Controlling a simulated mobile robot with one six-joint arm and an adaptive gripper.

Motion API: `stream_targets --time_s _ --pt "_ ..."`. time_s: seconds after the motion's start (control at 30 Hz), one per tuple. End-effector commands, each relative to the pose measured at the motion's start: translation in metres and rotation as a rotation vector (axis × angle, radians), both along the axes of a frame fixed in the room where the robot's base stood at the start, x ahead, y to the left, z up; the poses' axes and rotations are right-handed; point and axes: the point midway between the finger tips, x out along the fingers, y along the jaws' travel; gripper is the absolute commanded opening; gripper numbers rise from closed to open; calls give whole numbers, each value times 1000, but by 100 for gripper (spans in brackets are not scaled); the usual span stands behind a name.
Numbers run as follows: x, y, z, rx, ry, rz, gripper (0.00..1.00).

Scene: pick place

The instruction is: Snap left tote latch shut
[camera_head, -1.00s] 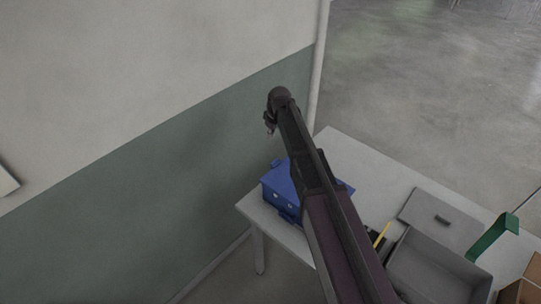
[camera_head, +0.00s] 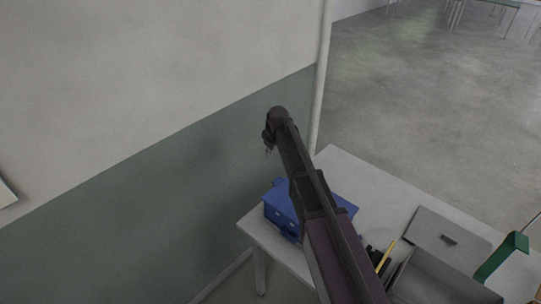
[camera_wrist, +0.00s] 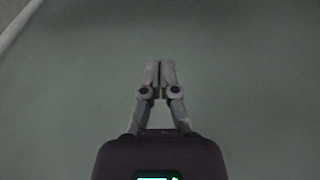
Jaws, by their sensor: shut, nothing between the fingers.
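The blue tote (camera_head: 284,209) stands on the left end of the white table, close to the wall. My arm crosses in front of it and hides part of its lid. Small pale marks show on its near side, but I cannot tell a latch or its state. My gripper (camera_head: 268,152) is above and behind the tote in the picture, near the wall and apart from the tote. In the wrist view my gripper (camera_wrist: 160,66) has its fingers together and empty, with only the green wall behind them.
The white table (camera_head: 365,183) also holds a grey bin (camera_head: 440,280), a grey lid with a dark handle (camera_head: 447,238), a yellow item (camera_head: 387,256) and a green item (camera_head: 501,257). The green and white wall (camera_head: 150,170) is close on the left. A pale pipe (camera_head: 320,90) runs up the wall's edge.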

Motion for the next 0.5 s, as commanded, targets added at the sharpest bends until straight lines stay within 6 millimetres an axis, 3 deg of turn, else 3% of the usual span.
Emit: stream_targets --time_s 0.5 --pt "6 8 -44 0 0 1 0"
